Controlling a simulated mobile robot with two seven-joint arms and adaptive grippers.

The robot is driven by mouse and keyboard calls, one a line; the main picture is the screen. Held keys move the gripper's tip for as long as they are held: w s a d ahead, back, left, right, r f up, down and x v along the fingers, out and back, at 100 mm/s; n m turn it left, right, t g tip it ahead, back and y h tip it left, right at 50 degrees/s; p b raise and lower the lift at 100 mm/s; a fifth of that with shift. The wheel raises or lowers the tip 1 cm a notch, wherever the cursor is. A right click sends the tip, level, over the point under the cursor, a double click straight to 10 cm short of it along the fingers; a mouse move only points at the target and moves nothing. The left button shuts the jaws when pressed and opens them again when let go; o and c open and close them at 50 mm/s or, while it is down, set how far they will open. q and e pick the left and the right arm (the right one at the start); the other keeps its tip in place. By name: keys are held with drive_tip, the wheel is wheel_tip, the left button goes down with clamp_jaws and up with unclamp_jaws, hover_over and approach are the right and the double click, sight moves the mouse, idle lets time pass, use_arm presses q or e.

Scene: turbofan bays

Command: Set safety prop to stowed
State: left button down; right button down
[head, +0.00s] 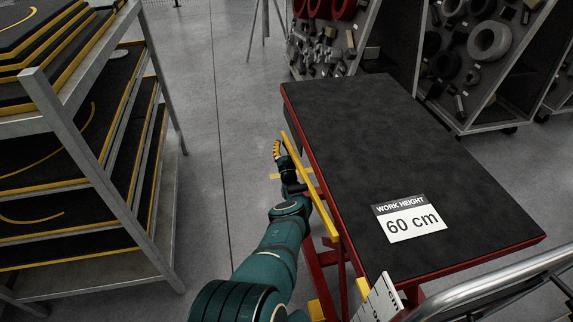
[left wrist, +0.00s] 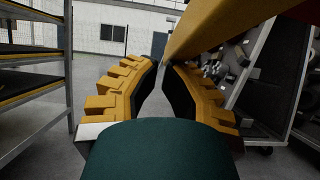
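The safety prop appears to be the long yellow bar (head: 312,188) along the left side of a red-framed lift table (head: 440,125) with a dark top. The bar slants in the head view; whether it is latched cannot be told. In the left wrist view a yellow-orange bar (left wrist: 222,22) crosses the upper right, close above the right-hand finger. My left gripper (head: 277,151) is beside the bar's far end, on its left. In the left wrist view its fingers (left wrist: 161,68) are apart with nothing between them. My right gripper is not in view.
A metal shelf rack (head: 95,150) with dark, yellow-edged panels stands at the left. Grey storage racks (head: 490,70) with rings and parts stand behind the table. A "60 cm" work-height label (head: 410,218) lies on the tabletop. A metal rail (head: 500,288) crosses the lower right. Floor between is clear.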

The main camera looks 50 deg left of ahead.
use_arm(q)
wheel_tip(320, 180, up, 6)
drive_tip(key=a+y+b, duration=0.1)
drive_tip(key=y, duration=0.1)
drive_tip(key=shift+t+y, duration=0.3)
drive_tip(key=shift+w+a, duration=0.1)
